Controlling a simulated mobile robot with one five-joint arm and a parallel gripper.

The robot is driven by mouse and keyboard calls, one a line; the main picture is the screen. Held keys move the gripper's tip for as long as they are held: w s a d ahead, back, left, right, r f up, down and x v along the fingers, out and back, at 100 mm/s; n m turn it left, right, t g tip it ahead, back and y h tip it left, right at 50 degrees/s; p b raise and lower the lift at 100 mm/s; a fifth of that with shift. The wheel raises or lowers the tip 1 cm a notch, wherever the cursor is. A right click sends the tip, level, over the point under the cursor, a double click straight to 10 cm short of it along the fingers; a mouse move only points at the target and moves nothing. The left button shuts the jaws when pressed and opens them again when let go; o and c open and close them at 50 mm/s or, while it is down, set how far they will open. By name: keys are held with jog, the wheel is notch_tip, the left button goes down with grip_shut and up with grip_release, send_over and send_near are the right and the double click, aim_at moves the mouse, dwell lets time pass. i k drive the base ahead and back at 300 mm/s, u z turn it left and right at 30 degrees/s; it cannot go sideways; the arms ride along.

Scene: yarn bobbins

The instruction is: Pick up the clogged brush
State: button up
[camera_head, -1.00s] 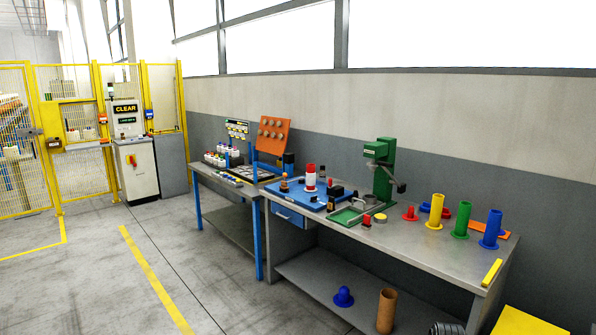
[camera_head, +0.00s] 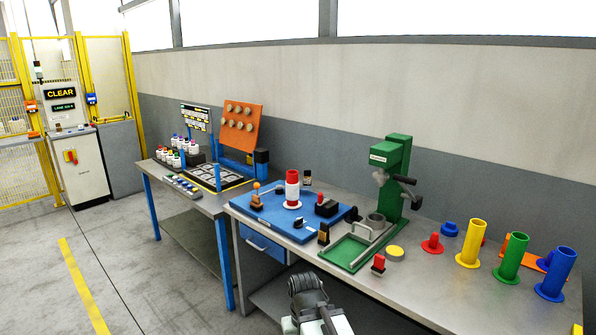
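I cannot tell for sure which thing is the clogged brush. Small dark, brush-like pieces lie around the blue board (camera_head: 272,222) on the workbench: a black block (camera_head: 326,207) with a red spot, a small black piece (camera_head: 298,222), and a dark upright piece (camera_head: 323,235) with a tan part at the board's front right corner. A small red and black piece (camera_head: 378,264) stands by the green press's tray. My gripper (camera_head: 308,285) shows at the bottom, in front of the bench edge and apart from these pieces. Its fingers are not clear.
A green press (camera_head: 392,175) stands at the back of the bench (camera_head: 425,290). Yellow (camera_head: 471,243), green (camera_head: 512,257) and blue (camera_head: 557,272) bobbins stand at the right. A red and white bobbin (camera_head: 292,188) stands on the board.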

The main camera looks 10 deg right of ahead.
aim_at(307, 173)
jog(key=z, duration=0.1)
jog(key=i, duration=1.2)
jog(key=u, duration=0.55)
jog(key=i, duration=1.75)
jog(key=u, duration=0.55)
jog(key=i, duration=0.35)
